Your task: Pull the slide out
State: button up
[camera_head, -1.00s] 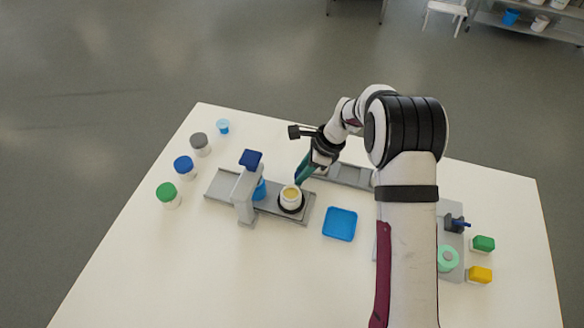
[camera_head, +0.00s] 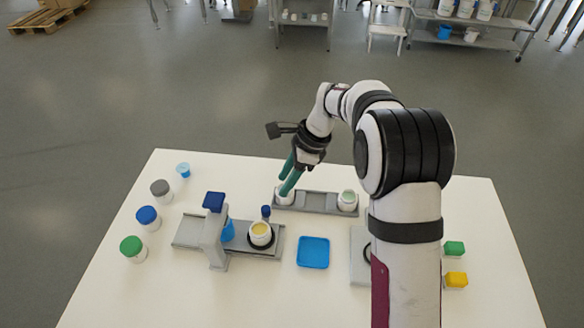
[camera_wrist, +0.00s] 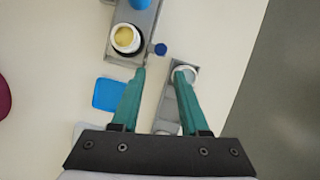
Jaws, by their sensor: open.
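The grey slide unit (camera_head: 190,232) stands on the left half of the white table. A white jar with yellow filling (camera_head: 261,233) sits in a black ring at its right end; it also shows in the wrist view (camera_wrist: 125,38). A small blue knob (camera_head: 265,211) stands at the slide's back edge beside the jar and is seen in the wrist view (camera_wrist: 160,49). My gripper (camera_head: 283,190) has green fingers, apart and empty, behind and right of the knob. In the wrist view my gripper (camera_wrist: 160,71) has the knob just beyond its fingertips, not between them.
A grey post with a blue top (camera_head: 214,202) straddles the slide, with a blue cup (camera_head: 228,230) beside it. A second grey tray (camera_head: 316,203) with two white cups lies below my fingers. A blue tray (camera_head: 313,253) is at front. Lidded jars line the left.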

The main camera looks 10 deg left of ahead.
jog(key=v, duration=0.4)
jog(key=shift+d+r, duration=0.15)
jog(key=shift+r, duration=0.1)
jog(key=s+d+r+n, duration=0.3)
jog(key=s+d+r, duration=0.25)
jog(key=s, duration=0.25)
jog(key=s+d+n+h, duration=0.1)
jog(key=s+d+n, duration=0.2)
jog(key=s, duration=0.8)
jog(key=s+d+f+n+h, duration=0.1)
jog(key=s+d+n, duration=0.2)
jog(key=s, duration=0.9)
jog(key=shift+s+d+f+n+t+h, duration=0.2)
jog(key=shift+d+n+t+h, duration=0.1)
jog(key=shift+n, duration=0.3)
